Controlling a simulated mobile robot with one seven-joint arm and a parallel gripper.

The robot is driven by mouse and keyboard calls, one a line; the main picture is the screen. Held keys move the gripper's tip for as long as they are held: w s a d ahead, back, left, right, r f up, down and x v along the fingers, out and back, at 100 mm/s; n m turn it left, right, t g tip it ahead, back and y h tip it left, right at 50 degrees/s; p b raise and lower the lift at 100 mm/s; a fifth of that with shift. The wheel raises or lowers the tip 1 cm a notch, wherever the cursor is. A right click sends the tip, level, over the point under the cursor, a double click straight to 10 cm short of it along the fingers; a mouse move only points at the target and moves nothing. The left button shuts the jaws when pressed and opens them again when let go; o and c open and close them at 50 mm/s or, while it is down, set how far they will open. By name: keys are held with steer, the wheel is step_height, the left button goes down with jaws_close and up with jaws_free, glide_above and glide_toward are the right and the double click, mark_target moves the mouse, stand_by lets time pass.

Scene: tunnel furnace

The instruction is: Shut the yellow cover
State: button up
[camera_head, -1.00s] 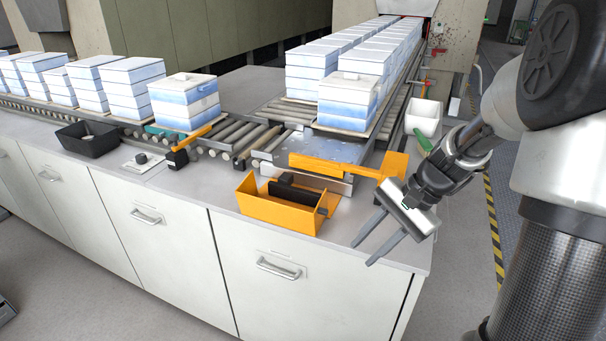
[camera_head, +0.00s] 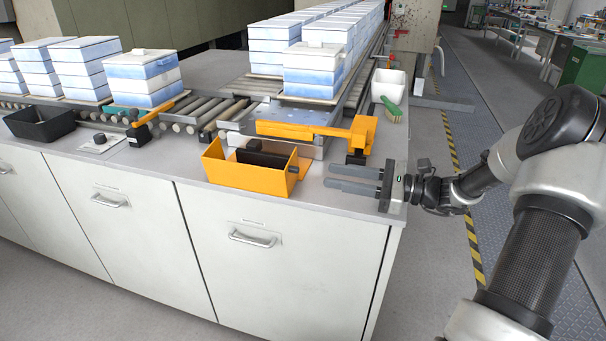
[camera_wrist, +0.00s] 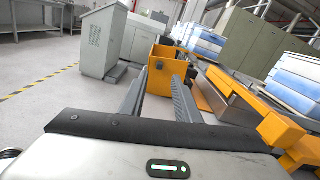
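The yellow-orange cover (camera_head: 235,177) is an open box shape at the front edge of the counter, with a black block inside it. Its open side shows in the head view, beside the end of the roller track. In the wrist view the yellow box (camera_wrist: 160,84) appears ahead, beyond and between the fingers. My gripper (camera_head: 329,178) is open and empty, to the right of the box and apart from it, with its fingers pointing left towards it. The gripper's two parallel fingers also show in the wrist view (camera_wrist: 158,80). Any hinge of the cover is not clear.
A yellow bar with a bracket (camera_head: 362,134) stands just behind my fingers. Blue-white block stacks (camera_head: 313,72) stand on the rollers. A white bin (camera_head: 388,84) and green brush (camera_head: 391,106) lie at the back right. The counter's front right corner (camera_head: 385,214) is bare.

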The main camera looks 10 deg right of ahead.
mark_target(299, 170)
steer(key=b+x, duration=0.1)
steer(key=x, duration=0.8)
jaws_close()
